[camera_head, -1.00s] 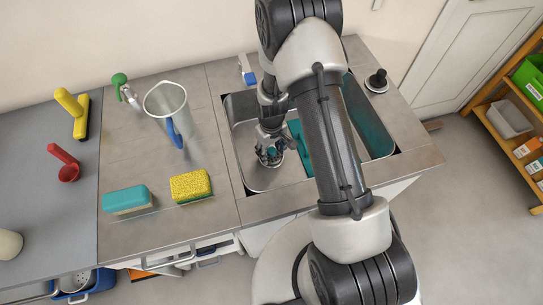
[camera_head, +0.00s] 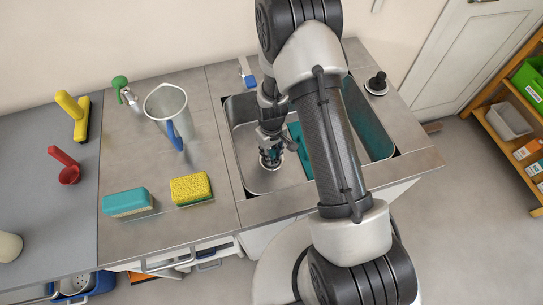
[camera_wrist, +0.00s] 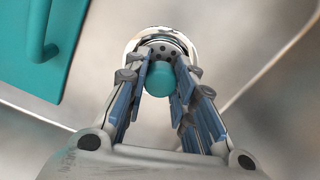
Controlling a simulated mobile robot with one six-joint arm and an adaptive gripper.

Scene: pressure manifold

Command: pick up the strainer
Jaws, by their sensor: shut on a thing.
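The strainer (camera_wrist: 159,49) is a small round metal basket with holes and a shiny rim, and it has a teal knob (camera_wrist: 160,79) on top. In the head view the strainer (camera_head: 271,163) is in the left basin of the sink, at its floor. My gripper (camera_wrist: 160,74) points down over it with one finger on each side of the knob, shut on it. Whether the strainer is clear of the drain cannot be told. My fingers hide part of its sides.
A teal board-like thing (camera_wrist: 42,40) with a handle stands close beside the strainer. The sink (camera_head: 246,180) has steel walls around my gripper. A jug (camera_head: 169,106), a yellow sponge (camera_head: 190,189) and a teal sponge (camera_head: 128,202) stand on the counter to the left.

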